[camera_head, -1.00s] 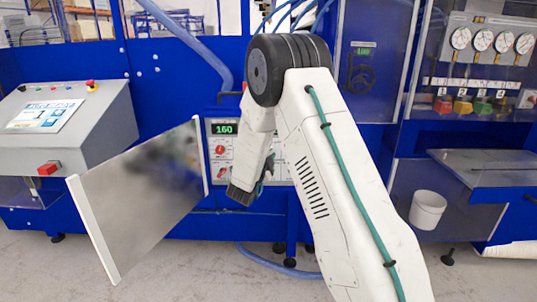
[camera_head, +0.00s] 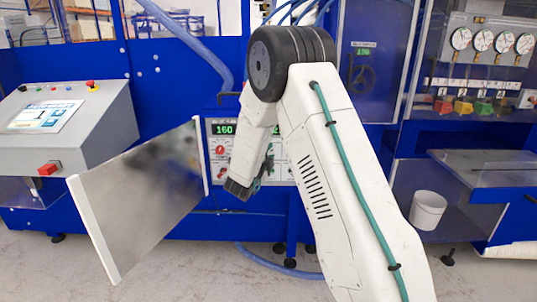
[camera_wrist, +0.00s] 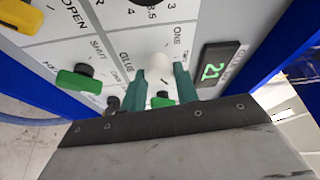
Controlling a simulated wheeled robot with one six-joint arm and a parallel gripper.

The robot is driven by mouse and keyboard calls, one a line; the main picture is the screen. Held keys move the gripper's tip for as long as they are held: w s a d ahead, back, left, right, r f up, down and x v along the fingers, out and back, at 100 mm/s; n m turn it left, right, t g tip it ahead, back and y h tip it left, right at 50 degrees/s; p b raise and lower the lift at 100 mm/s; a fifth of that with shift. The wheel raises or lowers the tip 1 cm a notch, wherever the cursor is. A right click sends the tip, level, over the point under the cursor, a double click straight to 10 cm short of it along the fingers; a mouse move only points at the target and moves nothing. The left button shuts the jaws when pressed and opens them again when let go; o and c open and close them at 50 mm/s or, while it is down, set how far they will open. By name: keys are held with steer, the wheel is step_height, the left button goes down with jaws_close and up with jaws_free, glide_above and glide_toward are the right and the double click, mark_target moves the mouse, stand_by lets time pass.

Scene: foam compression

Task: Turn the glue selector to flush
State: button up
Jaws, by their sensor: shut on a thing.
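The glue selector (camera_wrist: 158,64) shows in the wrist view as a pale knob on the white control panel (camera_wrist: 213,28), near the printed words GLUE and ONE. My gripper (camera_wrist: 160,73) has its two teal fingers shut on the knob, one on each side. Its pointing direction is hard to read because the fingers cover part of it. A green piece (camera_wrist: 162,101) shows between the fingers, nearer the palm. In the head view my gripper (camera_head: 263,168) is at the panel (camera_head: 221,168), partly hidden by my own arm.
In the head view an open door (camera_head: 140,195) stands left of the panel. A console (camera_head: 60,130) is farther left; a white bucket (camera_head: 428,208) is at right.

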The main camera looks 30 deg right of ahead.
steer(key=o, duration=1)
steer(key=v, duration=0.8)
